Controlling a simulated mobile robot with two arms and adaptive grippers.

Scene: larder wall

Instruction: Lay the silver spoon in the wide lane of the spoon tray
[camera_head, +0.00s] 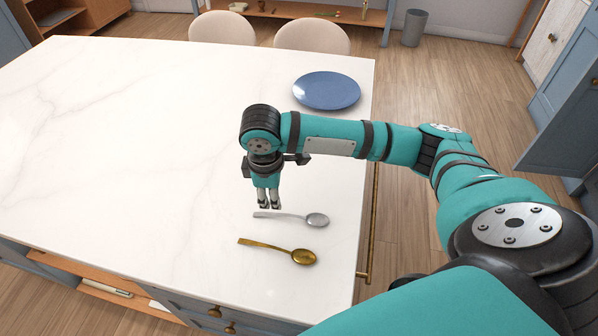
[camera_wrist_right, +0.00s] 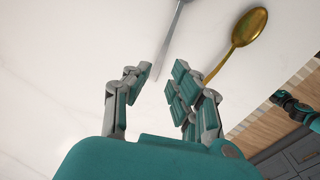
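The silver spoon (camera_head: 292,216) lies on the white counter, its bowl to the right and its handle to the left in the head view. My right gripper (camera_head: 269,206) points down just behind the handle, close above the counter. In the right wrist view my right gripper (camera_wrist_right: 160,95) has its fingers apart with nothing held between them. The silver spoon's handle (camera_wrist_right: 177,25) runs in from the top edge toward the gap; its bowl is out of that view. I see no spoon tray in either view. My left gripper is not in view.
A golden spoon (camera_head: 280,249) lies in front of the silver one, and also shows in the right wrist view (camera_wrist_right: 249,28). A blue plate (camera_head: 326,90) sits near the counter's far right corner. The white counter (camera_head: 120,140) is clear on the left. Two chairs (camera_head: 312,37) stand behind it.

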